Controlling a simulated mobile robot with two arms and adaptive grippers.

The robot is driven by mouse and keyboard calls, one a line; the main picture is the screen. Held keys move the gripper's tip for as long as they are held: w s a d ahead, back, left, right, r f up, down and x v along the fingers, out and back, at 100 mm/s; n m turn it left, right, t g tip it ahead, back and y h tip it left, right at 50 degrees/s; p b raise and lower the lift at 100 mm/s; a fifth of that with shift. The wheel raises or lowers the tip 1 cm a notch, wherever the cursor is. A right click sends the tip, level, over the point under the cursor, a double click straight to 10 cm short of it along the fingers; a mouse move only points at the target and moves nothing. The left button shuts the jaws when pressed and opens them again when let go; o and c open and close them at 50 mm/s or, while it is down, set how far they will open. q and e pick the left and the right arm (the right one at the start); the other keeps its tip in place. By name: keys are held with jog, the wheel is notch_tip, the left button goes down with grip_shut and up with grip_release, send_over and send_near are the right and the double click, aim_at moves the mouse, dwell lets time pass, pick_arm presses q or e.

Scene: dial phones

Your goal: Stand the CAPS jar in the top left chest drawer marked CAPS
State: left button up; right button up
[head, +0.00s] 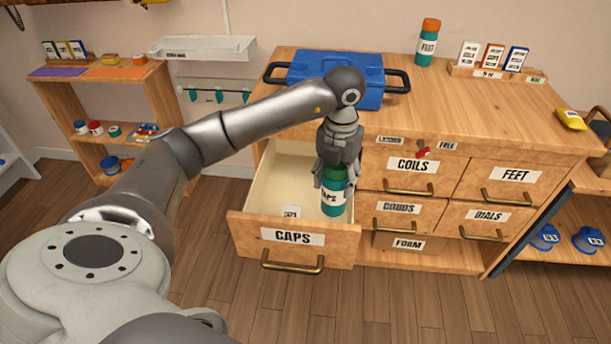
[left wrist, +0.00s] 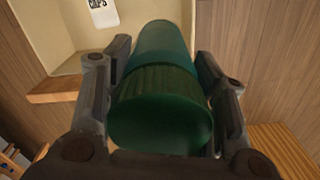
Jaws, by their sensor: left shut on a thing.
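The CAPS jar (head: 333,198), teal with a green lid and a white label, is upright in the head view, in or just above the right side of the open CAPS drawer (head: 243,222). My left gripper (head: 331,182) is shut on it from above, its fingers on both sides of the jar's upper part. In the left wrist view the jar's green lid (left wrist: 160,115) fills the space between the fingers. I cannot tell whether the jar's base touches the drawer floor. My right gripper is not in view.
A white CAPS card (head: 291,212) lies inside the drawer, left of the jar. A blue toolbox (head: 325,72) and a FEET jar (head: 427,43) with an orange lid stand on the chest top. The COILS (head: 412,166) and FEET (head: 514,176) drawers are shut.

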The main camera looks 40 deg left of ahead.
aim_at(328, 210)
pick_arm(q)
jog(key=f+n+b, duration=0.1)
jog(key=n, duration=0.1)
jog(key=w+a+f+n+b, duration=0.1)
jog(key=f+n, duration=0.1)
jog(key=a+f+n, duration=0.1)
jog(key=n, duration=0.1)
jog(key=shift+w+a+f+b, duration=0.1)
jog(key=shift+w+f+b, duration=0.1)
jog(key=shift+b, duration=0.2)
jog(key=shift+f, duration=0.35)
notch_tip(328, 210, down, 9)
jog(key=b, duration=0.1)
jog(key=shift+f+b, duration=0.15)
jog(key=shift+b, duration=0.15)
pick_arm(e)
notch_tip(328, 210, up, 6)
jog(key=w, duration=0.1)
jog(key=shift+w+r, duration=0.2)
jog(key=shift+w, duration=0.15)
pick_arm(q)
jog(key=shift+f, duration=0.15)
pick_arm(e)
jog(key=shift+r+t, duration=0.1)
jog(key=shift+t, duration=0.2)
pick_arm(q)
jog(key=o, duration=1.3)
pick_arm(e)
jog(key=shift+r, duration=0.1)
